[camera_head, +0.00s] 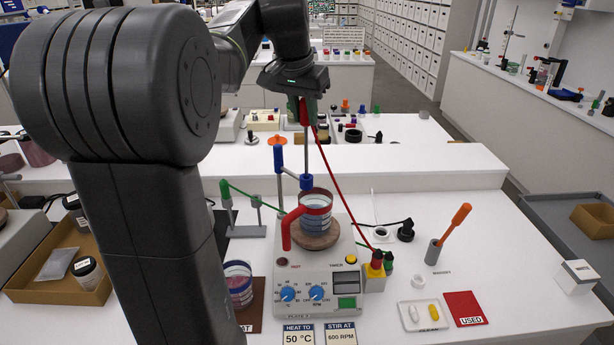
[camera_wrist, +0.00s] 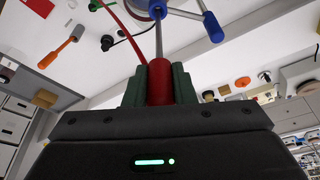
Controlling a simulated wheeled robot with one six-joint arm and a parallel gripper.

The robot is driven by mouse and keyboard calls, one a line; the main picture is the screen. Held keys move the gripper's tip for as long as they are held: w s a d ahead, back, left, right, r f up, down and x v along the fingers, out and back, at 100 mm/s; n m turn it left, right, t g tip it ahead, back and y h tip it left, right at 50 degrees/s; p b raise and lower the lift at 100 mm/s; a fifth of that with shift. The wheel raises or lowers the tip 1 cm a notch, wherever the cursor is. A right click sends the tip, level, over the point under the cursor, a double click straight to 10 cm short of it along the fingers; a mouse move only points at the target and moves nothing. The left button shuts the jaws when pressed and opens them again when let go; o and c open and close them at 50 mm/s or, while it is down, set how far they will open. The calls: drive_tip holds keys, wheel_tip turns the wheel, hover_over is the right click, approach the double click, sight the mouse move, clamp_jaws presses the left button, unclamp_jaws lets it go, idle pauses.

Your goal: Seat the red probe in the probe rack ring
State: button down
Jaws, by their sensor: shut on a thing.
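My gripper (camera_head: 305,100) is shut on the red handle of the red probe (camera_head: 304,113), which hangs upright above the hotplate. The handle also shows between the green fingertips in the wrist view (camera_wrist: 159,88). The probe's thin metal rod points down to the blue clamp ring (camera_head: 306,182) over the beaker; I cannot tell whether its tip is inside that ring. A red cable runs from the probe to a yellow socket block (camera_head: 374,278). A small grey probe rack (camera_head: 248,231) stands left of the hotplate, with a green probe (camera_head: 227,191) upright at its left side.
A beaker with a red handle (camera_head: 312,204) sits on the hotplate (camera_head: 318,285). A blue-topped post (camera_head: 278,158) rises beside it. An orange-handled tool (camera_head: 458,222) stands in a grey holder at right. A raised white ledge (camera_head: 420,165) lies behind.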

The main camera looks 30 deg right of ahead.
drive_tip(key=shift+r, duration=2.55)
drive_tip(key=w+a+f+n, duration=0.3)
drive_tip(key=w+f, duration=0.3)
drive_tip(key=w, duration=0.3)
drive_tip(key=w+a+f+n+t+y, duration=0.1)
drive_tip(key=w+a+f+n, duration=0.2)
drive_tip(key=w+f, duration=0.4)
drive_tip(key=shift+w+a+f, duration=0.2)
drive_tip(key=shift+w+a, duration=0.1)
drive_tip(key=shift+w, duration=0.65)
drive_tip(key=shift+y, duration=0.3)
wheel_tip(320, 180, down, 6)
drive_tip(key=b, duration=0.3)
drive_tip(key=shift+r, duration=0.1)
drive_tip(key=shift+p, duration=0.85)
